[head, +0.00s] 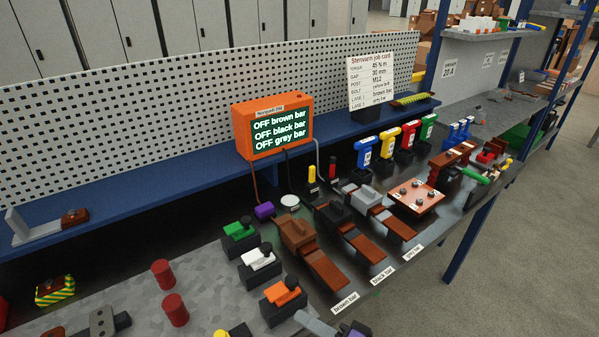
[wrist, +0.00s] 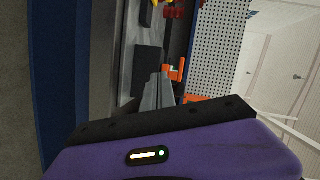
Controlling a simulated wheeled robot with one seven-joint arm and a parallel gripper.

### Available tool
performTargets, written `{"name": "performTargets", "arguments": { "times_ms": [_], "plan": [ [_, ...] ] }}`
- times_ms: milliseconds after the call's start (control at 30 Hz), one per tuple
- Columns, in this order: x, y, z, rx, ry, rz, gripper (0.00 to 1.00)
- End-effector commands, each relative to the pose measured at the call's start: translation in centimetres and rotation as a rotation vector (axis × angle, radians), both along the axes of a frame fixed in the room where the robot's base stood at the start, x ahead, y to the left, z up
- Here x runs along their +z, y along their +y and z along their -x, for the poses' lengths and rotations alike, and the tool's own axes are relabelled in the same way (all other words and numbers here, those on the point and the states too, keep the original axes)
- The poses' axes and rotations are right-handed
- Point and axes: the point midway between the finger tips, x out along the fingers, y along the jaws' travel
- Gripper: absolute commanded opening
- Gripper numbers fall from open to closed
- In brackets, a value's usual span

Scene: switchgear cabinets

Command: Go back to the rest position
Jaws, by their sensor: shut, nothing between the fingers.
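My gripper (head: 303,317) shows at the bottom edge of the head view, its grey fingers and part of its purple body in sight. The fingers point left, close to the front of the orange-topped block (head: 281,293); I cannot tell whether they touch it. In the wrist view the grey fingers (wrist: 158,80) are together, with nothing seen between them. An orange piece (wrist: 175,70) shows just beside the fingertips there. The rest of my arm is out of the head view.
Green-topped (head: 239,232) and white-topped (head: 258,258) blocks stand behind the orange one. Brown, black and grey bar units (head: 327,268) fill the bench to the right. An orange display (head: 272,125) reads OFF for all three bars. Floor at right (head: 520,260) is clear.

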Motion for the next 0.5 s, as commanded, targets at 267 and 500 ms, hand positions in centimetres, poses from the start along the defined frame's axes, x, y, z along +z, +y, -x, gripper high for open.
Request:
{"name": "performTargets", "arguments": {
  "times_ms": [267,500],
  "plan": [
    [-2.9,-8.5,2.5,-0.372,-0.150,0.317,0.00],
    [-1.6,-15.3,9.9,-0.592,-0.321,0.623,0.00]
  ]
}}
